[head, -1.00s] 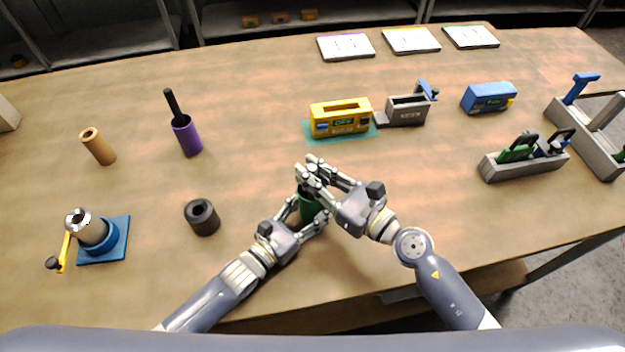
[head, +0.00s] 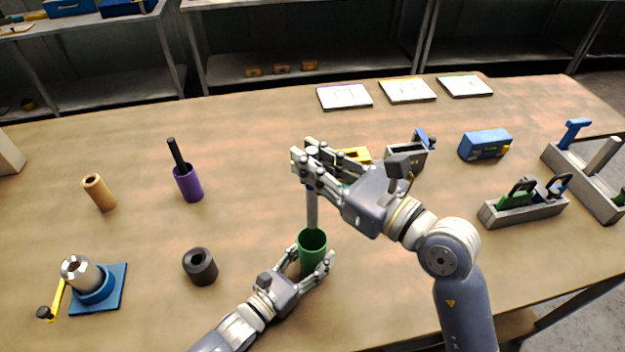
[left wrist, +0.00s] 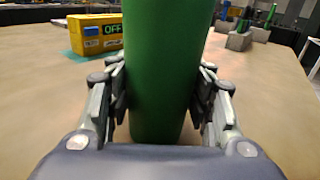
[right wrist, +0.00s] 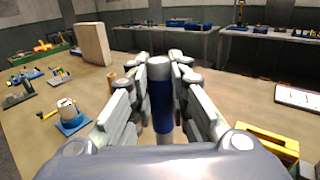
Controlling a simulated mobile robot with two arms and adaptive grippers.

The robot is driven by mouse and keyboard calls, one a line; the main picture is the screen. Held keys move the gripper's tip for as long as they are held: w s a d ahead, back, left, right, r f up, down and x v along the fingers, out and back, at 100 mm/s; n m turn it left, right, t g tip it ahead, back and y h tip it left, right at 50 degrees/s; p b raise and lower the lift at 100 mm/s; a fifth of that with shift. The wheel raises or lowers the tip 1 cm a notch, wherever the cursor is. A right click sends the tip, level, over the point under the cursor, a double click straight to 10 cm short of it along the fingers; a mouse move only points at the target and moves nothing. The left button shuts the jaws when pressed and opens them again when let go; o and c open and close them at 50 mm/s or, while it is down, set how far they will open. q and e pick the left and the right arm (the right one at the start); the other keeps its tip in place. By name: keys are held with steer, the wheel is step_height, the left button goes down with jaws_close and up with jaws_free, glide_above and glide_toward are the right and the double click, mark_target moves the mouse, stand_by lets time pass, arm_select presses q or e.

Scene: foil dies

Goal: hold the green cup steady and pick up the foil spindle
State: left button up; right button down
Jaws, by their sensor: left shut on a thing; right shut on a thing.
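The green cup (head: 312,246) stands upright on the table near the front middle. My left gripper (head: 312,263) is shut around its sides; the cup also fills the middle of the left wrist view (left wrist: 165,70). My right gripper (head: 310,165) is above the cup, shut on the foil spindle (head: 312,208). The spindle's grey shaft hangs upright below the fingers, down to the cup's mouth. I cannot tell whether its lower tip is still inside. In the right wrist view the spindle (right wrist: 161,105) shows a blue grip and grey top between the fingers.
A purple cup (head: 188,183) with a black handle, a tan cylinder (head: 99,192), a dark hollow cylinder (head: 200,267) and a blue-based stand (head: 97,290) are at left. A yellow box (head: 355,155) is partly hidden behind my right gripper. A grey tool holder (head: 524,210) is at right.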

steer(key=shift+r, duration=0.4)
arm_select(q)
steer(key=o, duration=1.2)
steer(key=shift+c, duration=0.2)
